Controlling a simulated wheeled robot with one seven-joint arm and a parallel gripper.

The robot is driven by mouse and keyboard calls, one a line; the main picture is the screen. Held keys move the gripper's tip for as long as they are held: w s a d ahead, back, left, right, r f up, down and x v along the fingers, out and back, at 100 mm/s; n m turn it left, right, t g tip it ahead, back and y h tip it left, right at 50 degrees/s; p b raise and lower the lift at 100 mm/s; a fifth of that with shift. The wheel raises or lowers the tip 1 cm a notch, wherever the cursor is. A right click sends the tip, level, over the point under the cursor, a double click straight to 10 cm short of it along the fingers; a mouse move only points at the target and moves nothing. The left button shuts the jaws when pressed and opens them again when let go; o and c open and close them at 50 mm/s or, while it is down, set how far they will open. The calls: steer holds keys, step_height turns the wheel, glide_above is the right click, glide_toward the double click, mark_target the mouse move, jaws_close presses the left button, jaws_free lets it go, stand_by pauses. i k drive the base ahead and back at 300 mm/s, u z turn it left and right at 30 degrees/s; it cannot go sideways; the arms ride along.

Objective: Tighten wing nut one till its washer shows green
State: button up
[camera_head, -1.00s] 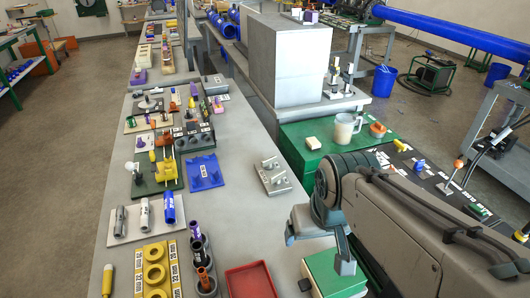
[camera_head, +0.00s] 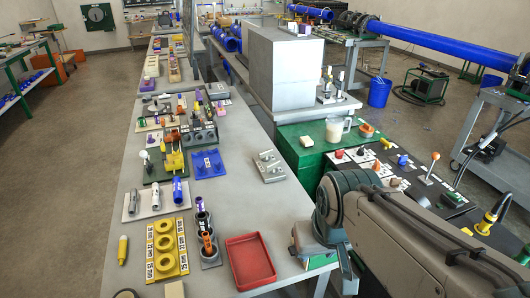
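I cannot make out wing nut one or its washer for sure at this size. A grey block with small upright posts (camera_head: 270,167) lies on the bench's right side, and its fittings are too small to read. A yellow winged part (camera_head: 174,161) stands on a dark green board on the left. My gripper (camera_head: 346,272) is at the lower right, beyond the bench's right edge, seen from behind and largely hidden by my arm. Its fingertips do not show clearly. It appears apart from the bench parts.
A red tray (camera_head: 250,262) lies at the bench's front right. A yellow ring rack (camera_head: 166,250), grey sockets (camera_head: 208,250) and a blue plate (camera_head: 207,164) stand to its left and behind. A large grey box (camera_head: 285,70) stands behind. The bench (camera_head: 238,205) is bare in the middle.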

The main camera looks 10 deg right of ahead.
mark_target(264, 156)
steer(key=u, duration=2.1)
steer(key=k, duration=0.65)
steer(key=z, duration=0.8)
steer(key=i, duration=1)
steer(key=u, duration=0.05)
